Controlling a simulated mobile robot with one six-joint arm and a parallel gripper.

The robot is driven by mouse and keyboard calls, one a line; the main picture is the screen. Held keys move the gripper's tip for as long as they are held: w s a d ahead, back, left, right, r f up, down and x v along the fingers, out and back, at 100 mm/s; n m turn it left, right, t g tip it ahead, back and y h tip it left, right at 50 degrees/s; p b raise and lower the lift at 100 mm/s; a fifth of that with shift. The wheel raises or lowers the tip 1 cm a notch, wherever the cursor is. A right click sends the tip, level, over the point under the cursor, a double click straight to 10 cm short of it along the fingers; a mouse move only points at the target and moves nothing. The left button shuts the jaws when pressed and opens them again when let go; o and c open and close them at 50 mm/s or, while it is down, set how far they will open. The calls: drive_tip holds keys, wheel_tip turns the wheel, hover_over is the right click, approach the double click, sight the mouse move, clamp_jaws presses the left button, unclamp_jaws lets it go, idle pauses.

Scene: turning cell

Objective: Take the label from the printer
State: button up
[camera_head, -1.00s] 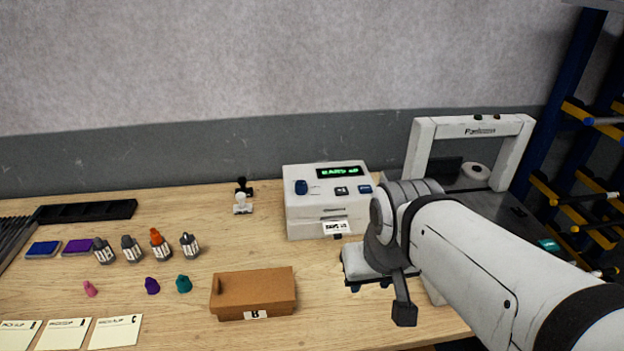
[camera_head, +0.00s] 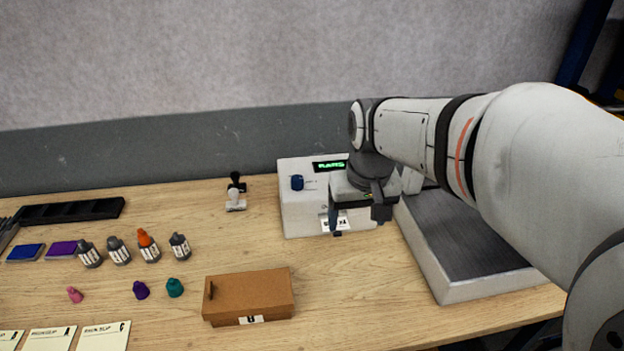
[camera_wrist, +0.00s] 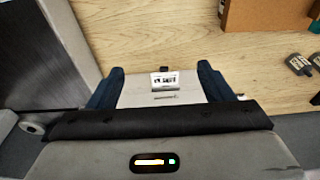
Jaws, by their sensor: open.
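The white label printer (camera_head: 303,212) stands on the bench against the wall, with a green lit display and a blue knob. A printed white label (camera_head: 343,223) sticks out of its front slot. My gripper (camera_head: 356,219) is in front of the printer and hides part of its face. In the wrist view the label (camera_wrist: 164,79) lies between the two dark blue fingers (camera_wrist: 161,68), which are spread wide with space on both sides of it. The gripper is open and empty. The printer's white body (camera_wrist: 140,97) shows behind the label.
A brown box (camera_head: 248,295) stands in front of the printer. A grey-topped machine (camera_head: 466,238) is right of the printer, under my arm. Several ink bottles (camera_head: 148,246) and small caps are farther left.

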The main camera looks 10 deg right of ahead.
drive_tip(key=shift+o, duration=1.4)
drive_tip(key=w+f+g+b, duration=0.1)
drive_tip(key=w+f, duration=0.2)
drive_tip(key=w, duration=0.4)
drive_tip(key=w+f+g+b, duration=0.1)
drive_tip(key=w+f, duration=0.2)
drive_tip(key=w, duration=0.5)
drive_tip(key=shift+f, duration=0.3)
drive_tip(key=shift+w+a+f, duration=0.1)
drive_tip(key=shift+w+f, duration=0.2)
drive_tip(key=shift+f, duration=0.35)
drive_tip(key=shift+s+f+p, duration=0.1)
drive_tip(key=shift+f+p, duration=0.2)
drive_tip(key=shift+f, duration=3.05)
drive_tip(key=shift+f, duration=0.25)
drive_tip(key=shift+c, duration=0.2)
drive_tip(key=c, duration=1)
